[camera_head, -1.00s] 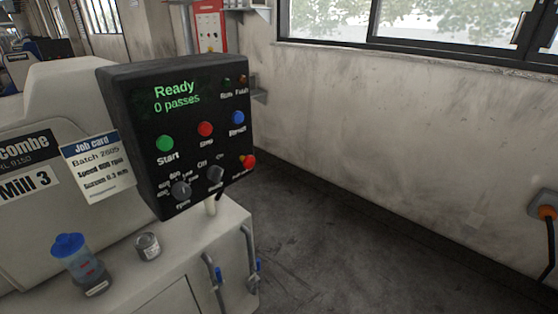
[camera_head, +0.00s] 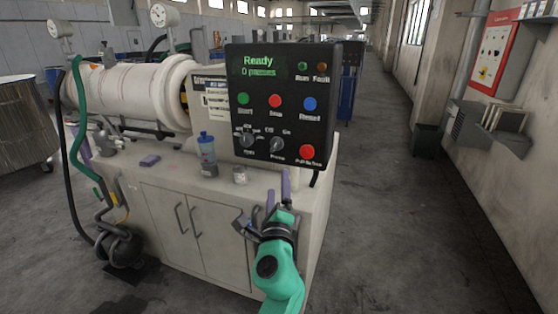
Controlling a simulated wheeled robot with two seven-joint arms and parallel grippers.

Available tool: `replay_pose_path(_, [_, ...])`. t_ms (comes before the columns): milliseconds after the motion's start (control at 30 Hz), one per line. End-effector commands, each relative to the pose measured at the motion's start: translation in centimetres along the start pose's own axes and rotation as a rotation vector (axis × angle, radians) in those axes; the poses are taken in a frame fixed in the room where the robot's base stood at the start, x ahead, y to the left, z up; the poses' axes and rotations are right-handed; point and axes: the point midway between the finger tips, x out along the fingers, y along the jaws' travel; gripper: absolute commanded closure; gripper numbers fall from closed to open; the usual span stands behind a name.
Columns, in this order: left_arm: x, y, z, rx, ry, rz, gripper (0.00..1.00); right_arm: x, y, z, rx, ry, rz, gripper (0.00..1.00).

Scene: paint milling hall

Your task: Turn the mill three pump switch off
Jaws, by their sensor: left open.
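The control panel (camera_head: 281,110) of the mill stands upright at the centre and reads "Ready". The pump switch (camera_head: 277,145) is a dark knob low on the panel, under small Off and On marks. I cannot tell which mark it points to. A similar speed knob (camera_head: 246,140) sits to its left, and a red mushroom button (camera_head: 307,152) to its lower right. My left gripper (camera_head: 278,192) is open and empty, below the panel and apart from the knob, in front of the cabinet's top edge. My right gripper is out of view.
The mill's white barrel (camera_head: 130,97) lies behind. A red wall box (camera_head: 492,55) hangs at right. The floor (camera_head: 400,230) to the right is clear.

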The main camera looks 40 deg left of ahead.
Motion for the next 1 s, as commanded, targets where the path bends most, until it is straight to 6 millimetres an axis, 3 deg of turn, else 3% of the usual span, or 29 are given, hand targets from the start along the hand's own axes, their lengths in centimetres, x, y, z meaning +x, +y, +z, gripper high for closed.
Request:
replay_pose_path(67, [0.2, -0.9, 1.3, 0.026, -0.035, -0.017, 0.18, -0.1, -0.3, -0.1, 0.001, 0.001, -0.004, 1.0])
replay_pose_path(167, [1.6, -1.3, 1.4, 0.029, -0.036, -0.019, 0.18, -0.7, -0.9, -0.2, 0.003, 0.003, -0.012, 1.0])
replay_pose_path(500, [10.4, -1.4, 1.6, 0.026, -0.033, -0.019, 0.18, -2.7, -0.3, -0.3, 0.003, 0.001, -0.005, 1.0])
replay_pose_path(633, [13.0, -1.2, 1.6, 0.025, -0.032, -0.018, 0.18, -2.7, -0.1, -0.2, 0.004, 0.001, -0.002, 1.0])
replay_pose_path(800, [14.4, -1.2, 1.6, 0.022, -0.031, -0.017, 0.18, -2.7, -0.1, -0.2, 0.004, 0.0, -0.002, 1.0])
replay_pose_path(1000, [14.4, -1.1, 1.6, 0.023, -0.03, -0.016, 0.18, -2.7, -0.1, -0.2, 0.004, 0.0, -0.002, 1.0])
